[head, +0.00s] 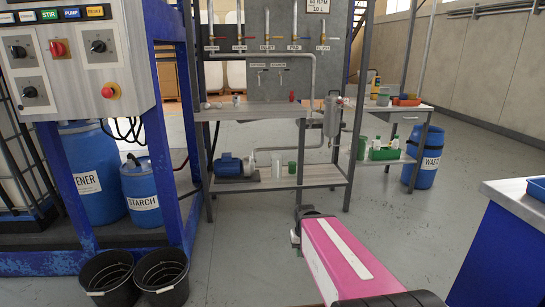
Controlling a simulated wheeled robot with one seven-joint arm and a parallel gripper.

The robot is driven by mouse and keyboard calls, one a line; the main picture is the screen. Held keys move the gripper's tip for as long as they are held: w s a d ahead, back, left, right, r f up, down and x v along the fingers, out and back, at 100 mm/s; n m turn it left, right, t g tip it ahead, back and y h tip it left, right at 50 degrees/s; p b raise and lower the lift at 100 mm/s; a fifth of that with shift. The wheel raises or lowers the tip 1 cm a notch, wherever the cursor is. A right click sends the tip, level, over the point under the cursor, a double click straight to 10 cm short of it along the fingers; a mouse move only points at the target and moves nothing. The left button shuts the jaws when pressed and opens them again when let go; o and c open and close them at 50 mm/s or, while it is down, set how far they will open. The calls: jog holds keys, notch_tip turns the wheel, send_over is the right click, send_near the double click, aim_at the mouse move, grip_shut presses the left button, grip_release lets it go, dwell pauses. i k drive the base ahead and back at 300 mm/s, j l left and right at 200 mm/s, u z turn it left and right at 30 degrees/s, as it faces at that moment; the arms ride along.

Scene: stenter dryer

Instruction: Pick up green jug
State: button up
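Another green vessel, partly hidden by the bench post, stands on the lower shelf of the farther table (362,148). My pink-and-white arm reaches in from the bottom right and ends in a dark joint well short of the bench.
The blue motor pump (230,166) and a white container (276,169) share the bench's lower shelf (322,175). A green crate (385,154) holds bottles. Black buckets (108,278) stand at left, a blue-sided counter (500,245) at right. The floor between is clear.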

aim_at(363, 140)
jog(key=i+z, duration=0.3)
jog(key=i, duration=0.3)
jog(key=i+z, duration=0.25)
jog(key=i, duration=0.35)
jog(key=i+j+z, duration=0.3)
jog(key=i, duration=0.25)
jog(key=i+l, duration=0.2)
jog(key=i, duration=0.2)
jog(key=i+l, duration=0.25)
jog(key=i, duration=0.2)
jog(key=i+l, duration=0.2)
jog(key=i, duration=0.2)
jog(key=i+l+u, duration=0.25)
jog(key=i+l, duration=0.15)
jog(key=l, duration=0.25)
jog(key=i+l+u, duration=0.15)
jog(key=l, duration=0.2)
jog(key=i+l+u, duration=0.15)
jog(key=l, duration=0.2)
jog(key=i, duration=0.05)
